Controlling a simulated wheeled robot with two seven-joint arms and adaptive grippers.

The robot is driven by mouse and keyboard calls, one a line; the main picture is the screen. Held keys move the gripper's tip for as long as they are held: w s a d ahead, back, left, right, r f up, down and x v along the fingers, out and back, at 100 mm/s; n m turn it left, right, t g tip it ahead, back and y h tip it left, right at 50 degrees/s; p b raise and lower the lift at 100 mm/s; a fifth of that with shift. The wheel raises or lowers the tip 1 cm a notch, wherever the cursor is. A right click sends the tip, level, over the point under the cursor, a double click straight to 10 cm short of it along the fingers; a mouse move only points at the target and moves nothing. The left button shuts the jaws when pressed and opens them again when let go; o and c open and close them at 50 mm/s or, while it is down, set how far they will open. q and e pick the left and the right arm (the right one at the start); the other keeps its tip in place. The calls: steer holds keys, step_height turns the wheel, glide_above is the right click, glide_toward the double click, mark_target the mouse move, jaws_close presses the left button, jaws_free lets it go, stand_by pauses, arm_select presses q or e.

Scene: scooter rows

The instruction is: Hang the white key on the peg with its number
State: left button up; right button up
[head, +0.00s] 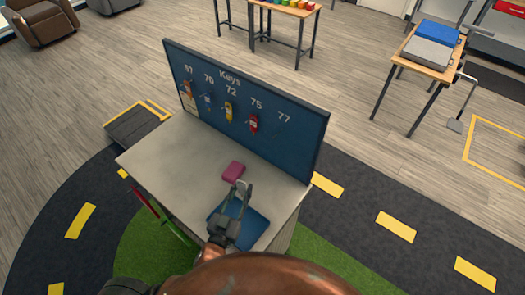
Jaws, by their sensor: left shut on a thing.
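The dark blue key board (290,150) stands along the back of the grey desk (165,158), headed "Keys" and numbered 67, 70, 72, 75 and 77. Orange, blue, yellow and red keys hang under 67, 70, 72 and 75. No key shows under 77, and its peg is too small to make out. My left gripper (243,188) is above the desk's front right, over a blue tray (256,229), apart from the board. It is shut on a small pale thing, seemingly the white key; its number cannot be read. My right gripper is not in view.
A pink block (233,171) lies on the desk just beyond my left gripper. The desk's left half is clear. A wooden table (437,68) with grey and blue folded items stands at the upper right.

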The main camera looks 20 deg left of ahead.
arm_select(q)
steer(key=w+d+r+m+h+p, duration=0.2)
steer(key=w+r+p, duration=0.2)
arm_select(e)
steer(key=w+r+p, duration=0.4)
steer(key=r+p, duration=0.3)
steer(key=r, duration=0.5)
arm_select(q)
steer(key=m+g+h+b, duration=0.1)
steer(key=m+h, duration=0.2)
steer(key=m, duration=0.1)
glide_toward(280, 135)
steer(key=b+x, duration=0.2)
steer(key=x, duration=0.1)
steer(key=b+x, duration=0.2)
steer(key=x, duration=0.1)
steer(key=shift+w+r, duration=0.2)
steer(key=shift+w, duration=0.05)
steer(key=shift+w+d+f, duration=0.1)
steer(key=shift+w+f, duration=0.05)
steer(key=shift+f, duration=0.05)
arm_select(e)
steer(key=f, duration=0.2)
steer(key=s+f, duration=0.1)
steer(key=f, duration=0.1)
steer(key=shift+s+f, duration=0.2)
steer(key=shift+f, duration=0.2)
arm_select(q)
steer(key=shift+f, duration=0.1)
